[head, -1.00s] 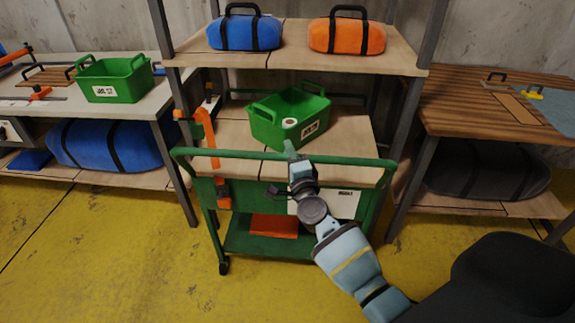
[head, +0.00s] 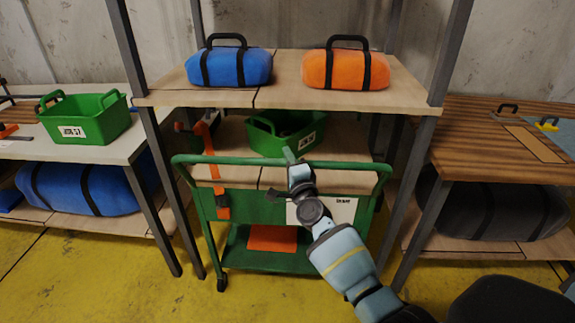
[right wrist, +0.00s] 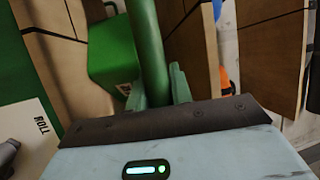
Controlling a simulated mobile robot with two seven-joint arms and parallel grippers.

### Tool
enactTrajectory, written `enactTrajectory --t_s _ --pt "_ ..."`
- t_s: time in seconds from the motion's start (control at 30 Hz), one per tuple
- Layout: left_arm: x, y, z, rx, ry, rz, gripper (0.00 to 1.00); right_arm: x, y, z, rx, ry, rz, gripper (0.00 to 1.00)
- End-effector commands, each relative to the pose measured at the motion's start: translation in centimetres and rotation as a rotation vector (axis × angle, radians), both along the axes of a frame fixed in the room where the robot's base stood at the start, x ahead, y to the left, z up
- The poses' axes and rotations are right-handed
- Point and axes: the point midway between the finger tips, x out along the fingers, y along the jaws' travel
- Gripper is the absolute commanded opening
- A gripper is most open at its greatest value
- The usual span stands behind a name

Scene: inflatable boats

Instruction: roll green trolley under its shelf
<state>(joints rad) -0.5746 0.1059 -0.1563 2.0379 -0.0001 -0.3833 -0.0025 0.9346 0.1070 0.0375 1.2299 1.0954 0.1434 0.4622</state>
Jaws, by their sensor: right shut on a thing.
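The green trolley (head: 235,238) stands upright at the front of the grey-posted shelf (head: 160,98), between its front posts. Its handle bar (head: 235,159) faces me, in front of the middle board and below the upper board. My right gripper (head: 290,156) is shut on the handle bar near its middle. In the right wrist view the green bar (right wrist: 147,45) runs between the fingers of my right gripper (right wrist: 158,88). My forearm hides part of the trolley's right side, and how deep its far end reaches is hidden. My left gripper is not in view.
A blue bag (head: 229,68) and an orange bag (head: 347,70) sit on the upper board. A green crate (head: 268,142) sits on the middle board. Tables stand left and right, with a blue roll (head: 90,190) under the left one. The yellow floor (head: 110,275) in front is clear.

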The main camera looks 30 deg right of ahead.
Motion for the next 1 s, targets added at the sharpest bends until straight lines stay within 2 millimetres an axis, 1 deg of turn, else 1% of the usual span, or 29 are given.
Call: enactTrajectory --t_s 0.53,0.57,0.7,1.0 --pt "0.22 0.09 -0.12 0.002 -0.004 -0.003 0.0 0.39 -0.38 0.23 0.001 -0.003 -0.002 0.0" --pt "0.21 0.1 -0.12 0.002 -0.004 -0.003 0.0 0.4 -0.38 0.25 0.0 -0.003 -0.002 0.26" --pt "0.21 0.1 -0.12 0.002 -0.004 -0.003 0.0 0.36 -0.33 0.14 0.0 -0.001 -0.001 0.43" --pt "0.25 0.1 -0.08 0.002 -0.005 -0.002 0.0 0.2 -0.19 -0.05 0.001 0.001 0.001 0.43"
